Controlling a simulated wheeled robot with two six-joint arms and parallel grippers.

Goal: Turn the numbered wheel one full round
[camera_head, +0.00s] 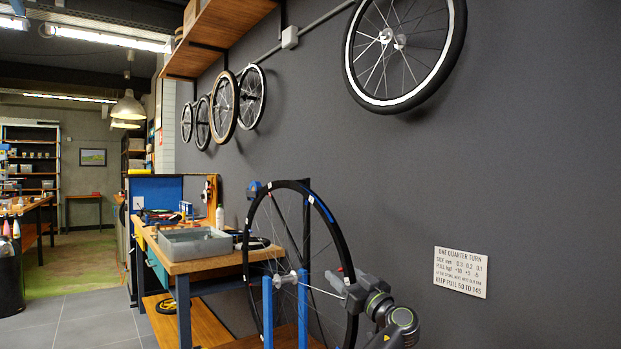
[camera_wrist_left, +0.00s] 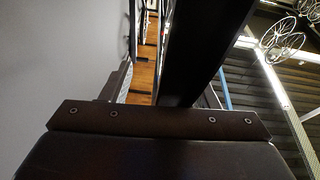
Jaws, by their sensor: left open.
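The wheel (camera_head: 333,217) stands upright in a stand with blue posts (camera_head: 267,312). It has a black tyre with white and blue marks on the rim; I cannot read any numbers. Its hub (camera_head: 282,280) sits near the post tops. My left gripper (camera_head: 340,286) is open at the right side of the wheel, close to the rim. In the left wrist view a wide black band, probably the tyre (camera_wrist_left: 203,50), runs down to behind the dark gripper body. I cannot tell whether the fingers touch the rim. My right gripper is out of view.
A wooden workbench (camera_head: 180,266) with a grey metal tray (camera_head: 195,253) stands left of the wheel. A sign (camera_head: 461,272) is on the dark wall at right. Several wheels hang high on the wall. The floor (camera_head: 95,318) at the left is open.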

